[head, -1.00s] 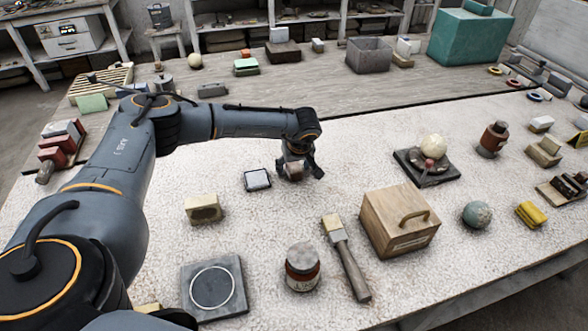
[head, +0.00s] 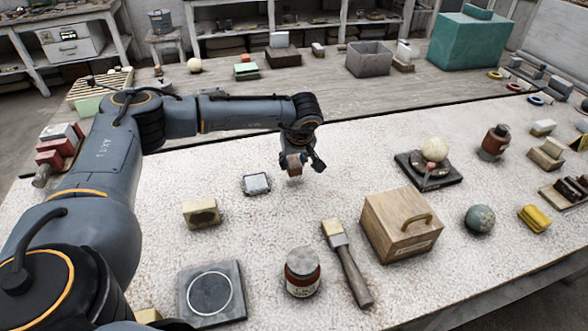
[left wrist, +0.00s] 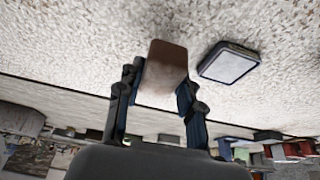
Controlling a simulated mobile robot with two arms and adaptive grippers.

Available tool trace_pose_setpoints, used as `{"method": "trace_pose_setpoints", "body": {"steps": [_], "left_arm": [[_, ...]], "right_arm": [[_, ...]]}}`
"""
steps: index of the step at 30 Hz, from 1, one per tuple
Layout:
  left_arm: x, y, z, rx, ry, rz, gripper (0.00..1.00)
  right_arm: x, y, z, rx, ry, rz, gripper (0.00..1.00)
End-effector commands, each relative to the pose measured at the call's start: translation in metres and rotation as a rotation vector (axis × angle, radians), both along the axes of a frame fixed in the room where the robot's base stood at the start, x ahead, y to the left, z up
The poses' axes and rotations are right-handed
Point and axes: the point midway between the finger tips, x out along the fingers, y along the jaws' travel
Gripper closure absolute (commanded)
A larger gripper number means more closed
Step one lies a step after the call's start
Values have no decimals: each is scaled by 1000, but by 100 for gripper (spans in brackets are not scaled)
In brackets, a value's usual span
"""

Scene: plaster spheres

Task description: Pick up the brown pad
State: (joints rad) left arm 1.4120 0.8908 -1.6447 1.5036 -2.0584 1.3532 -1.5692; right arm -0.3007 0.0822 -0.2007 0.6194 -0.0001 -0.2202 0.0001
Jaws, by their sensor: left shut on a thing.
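The brown pad (left wrist: 165,66) is a small brown block, held between the two fingers of my left gripper (left wrist: 158,98) in the left wrist view. In the head view the left gripper (head: 301,164) hangs above the white speckled table, shut on the brown pad (head: 294,163). The pad is clear of the tabletop, with a shadow below it. The fingers hide part of the pad in the head view. My right gripper does not show in either view.
A small grey-white framed pad (head: 257,184) lies just left of the gripper. A sphere on a dark stand (head: 434,149) is to the right.

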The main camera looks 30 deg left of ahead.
Motion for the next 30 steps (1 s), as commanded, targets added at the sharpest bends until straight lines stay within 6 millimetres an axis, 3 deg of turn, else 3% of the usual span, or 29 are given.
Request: {"method": "trace_pose_setpoints", "body": {"steps": [5,15,21,30], "left_arm": [[-33,-14,44,0,-8,-4,81],[-98,-42,75,1,-5,-1,81],[-114,-49,83,0,-3,2,81],[-116,-50,85,0,-3,1,81]], "right_arm": [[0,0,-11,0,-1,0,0],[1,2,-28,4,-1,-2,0],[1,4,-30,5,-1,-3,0],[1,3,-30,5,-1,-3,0]]}}
